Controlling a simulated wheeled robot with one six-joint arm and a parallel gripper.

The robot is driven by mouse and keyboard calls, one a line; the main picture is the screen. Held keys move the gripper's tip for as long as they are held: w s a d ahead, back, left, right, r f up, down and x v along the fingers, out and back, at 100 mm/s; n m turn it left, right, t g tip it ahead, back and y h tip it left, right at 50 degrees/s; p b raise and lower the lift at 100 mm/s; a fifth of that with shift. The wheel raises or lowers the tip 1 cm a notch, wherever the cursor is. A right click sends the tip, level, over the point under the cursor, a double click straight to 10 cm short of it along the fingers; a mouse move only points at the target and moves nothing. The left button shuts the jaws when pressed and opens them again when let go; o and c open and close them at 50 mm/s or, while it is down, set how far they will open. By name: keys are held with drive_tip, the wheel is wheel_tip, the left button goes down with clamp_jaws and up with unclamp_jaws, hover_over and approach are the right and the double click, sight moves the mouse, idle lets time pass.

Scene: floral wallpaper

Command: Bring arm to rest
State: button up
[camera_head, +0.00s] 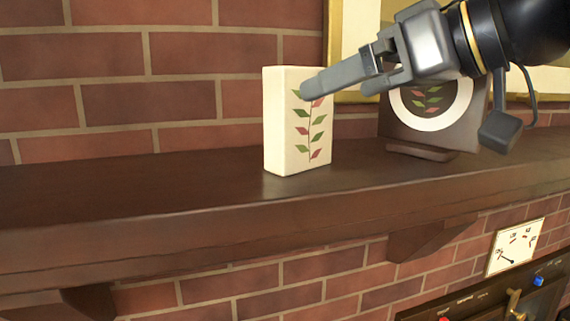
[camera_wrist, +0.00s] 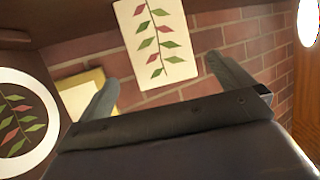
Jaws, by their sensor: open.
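My gripper (camera_head: 308,90) reaches in from the upper right in the head view, above the mantel shelf. In the wrist view its two fingers (camera_wrist: 160,82) are spread wide apart with nothing between their tips. A cream box (camera_head: 296,148) with a red and green leaf pattern stands upright on the shelf (camera_head: 200,200). In the head view the near finger overlaps the box's upper right part; I cannot tell whether they touch. The box also shows in the wrist view (camera_wrist: 154,40), beyond the fingertips.
A dark object with a white ring and leaf pattern (camera_head: 397,112) stands on the shelf behind my arm, partly hidden. A gold-framed picture (camera_head: 336,40) is on the brick wall. The shelf's left part is clear.

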sight(301, 106)
drive_tip(key=p+x, duration=0.1)
drive_tip(key=x, duration=0.7)
drive_tip(key=shift+w+a+f+p, duration=0.1)
drive_tip(key=shift+w+a+p, duration=0.05)
drive_tip(key=shift+a+p, duration=0.15)
drive_tip(key=shift+x, duration=1.05)
drive_tip(key=shift+d, duration=0.2)
